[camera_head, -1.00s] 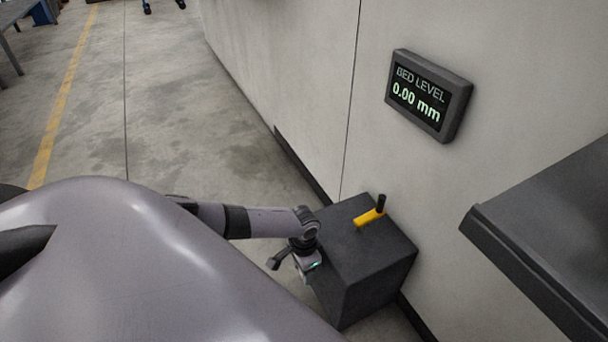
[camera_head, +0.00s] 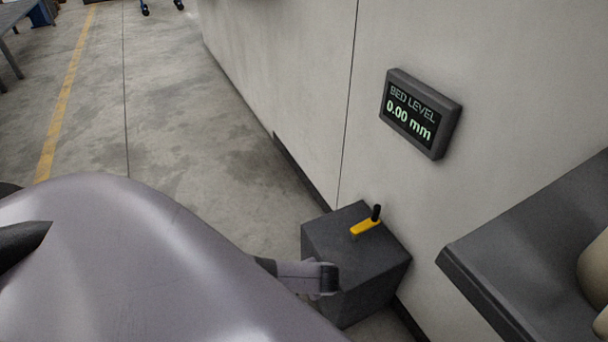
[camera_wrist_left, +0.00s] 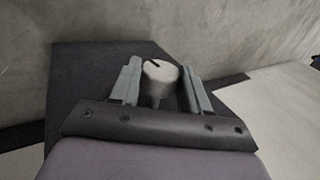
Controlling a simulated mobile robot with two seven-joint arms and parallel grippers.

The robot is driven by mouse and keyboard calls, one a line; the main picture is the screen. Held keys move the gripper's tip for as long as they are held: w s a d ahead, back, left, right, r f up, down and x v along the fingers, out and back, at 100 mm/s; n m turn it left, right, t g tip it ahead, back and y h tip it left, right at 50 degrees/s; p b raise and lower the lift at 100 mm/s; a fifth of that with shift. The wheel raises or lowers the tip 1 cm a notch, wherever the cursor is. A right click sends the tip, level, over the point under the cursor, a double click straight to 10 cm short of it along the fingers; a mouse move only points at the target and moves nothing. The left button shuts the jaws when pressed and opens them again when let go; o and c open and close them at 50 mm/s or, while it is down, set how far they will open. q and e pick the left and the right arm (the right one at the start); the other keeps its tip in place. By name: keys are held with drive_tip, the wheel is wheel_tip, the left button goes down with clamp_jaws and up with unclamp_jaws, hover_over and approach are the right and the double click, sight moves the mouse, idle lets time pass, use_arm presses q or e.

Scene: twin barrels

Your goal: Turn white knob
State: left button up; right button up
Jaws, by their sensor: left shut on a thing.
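The white knob (camera_wrist_left: 160,76) is a short pale cylinder with a dark mark on its top, seen in the left wrist view. My left gripper (camera_wrist_left: 159,67) has one finger on each side of it and is shut on it. The knob stands by a dark grey box, also seen in the head view (camera_head: 345,240). In the head view, only a link of my left arm shows in front of the box; the gripper and knob are hidden there. My right gripper is in neither view.
A yellow crank with a black handle (camera_head: 367,225) sits on top of the box. A wall display (camera_head: 420,113) reads "BED LEVEL 0.00 mm". A dark ledge (camera_head: 500,285) juts in at the right.

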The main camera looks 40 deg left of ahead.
use_arm(q)
drive_tip(key=shift+s+f, duration=0.1)
idle(0.3)
drive_tip(key=o, duration=1.1)
drive_tip(key=shift+c, duration=0.2)
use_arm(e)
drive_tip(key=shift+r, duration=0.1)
use_arm(q)
drive_tip(key=shift+d+r, duration=0.15)
drive_tip(key=shift+r, duration=0.2)
drive_tip(key=p+v, duration=0.5)
drive_tip(key=v, duration=0.1)
drive_tip(key=shift+s+d, duration=0.15)
drive_tip(key=shift+d, duration=0.1)
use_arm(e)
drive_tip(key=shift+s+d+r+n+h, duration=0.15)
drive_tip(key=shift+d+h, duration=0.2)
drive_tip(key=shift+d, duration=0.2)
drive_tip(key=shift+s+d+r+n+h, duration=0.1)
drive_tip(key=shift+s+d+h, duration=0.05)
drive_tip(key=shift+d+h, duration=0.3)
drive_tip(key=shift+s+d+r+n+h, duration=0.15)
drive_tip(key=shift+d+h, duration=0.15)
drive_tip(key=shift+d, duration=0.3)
